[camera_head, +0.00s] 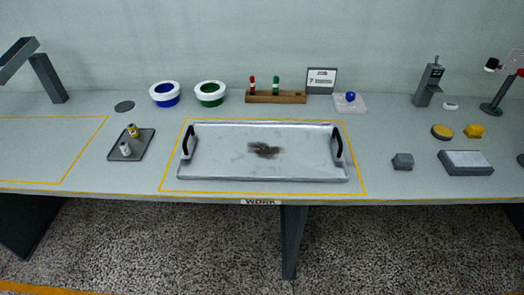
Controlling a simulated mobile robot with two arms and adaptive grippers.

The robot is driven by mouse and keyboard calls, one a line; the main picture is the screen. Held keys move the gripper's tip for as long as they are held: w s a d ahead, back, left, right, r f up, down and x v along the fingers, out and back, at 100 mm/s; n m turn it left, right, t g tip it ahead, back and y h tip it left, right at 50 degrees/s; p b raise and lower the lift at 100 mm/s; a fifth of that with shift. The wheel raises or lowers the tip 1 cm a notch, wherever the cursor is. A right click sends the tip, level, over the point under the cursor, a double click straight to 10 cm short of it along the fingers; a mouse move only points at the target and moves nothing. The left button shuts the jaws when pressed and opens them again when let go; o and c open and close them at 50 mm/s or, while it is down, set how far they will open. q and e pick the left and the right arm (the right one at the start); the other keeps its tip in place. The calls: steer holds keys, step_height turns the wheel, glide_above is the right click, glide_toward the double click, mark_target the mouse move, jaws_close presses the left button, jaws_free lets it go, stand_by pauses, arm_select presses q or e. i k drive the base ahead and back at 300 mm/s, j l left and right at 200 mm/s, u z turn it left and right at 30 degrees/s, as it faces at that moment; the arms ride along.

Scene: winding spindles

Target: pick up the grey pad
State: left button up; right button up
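Several grey things could be the grey pad, and I cannot tell for certain which it is. A grey rectangular block with a paler top (466,162) lies flat at the right of the table. A small grey faceted piece (403,161) sits to its left. A thin dark grey disc (124,106) lies flat at the back left. Neither of my grippers is in view, and nothing is seen touching these things.
A metal tray (220,165) with two black handles and a brown smudge fills the yellow-outlined middle. A small dark tray (139,150) holds two spools. Bowls, a wooden rack (275,97) and a dark stand (428,84) line the back. Yellow pieces (473,130) sit behind the block.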

mark_target(401, 162)
steer(key=z, duration=1.25)
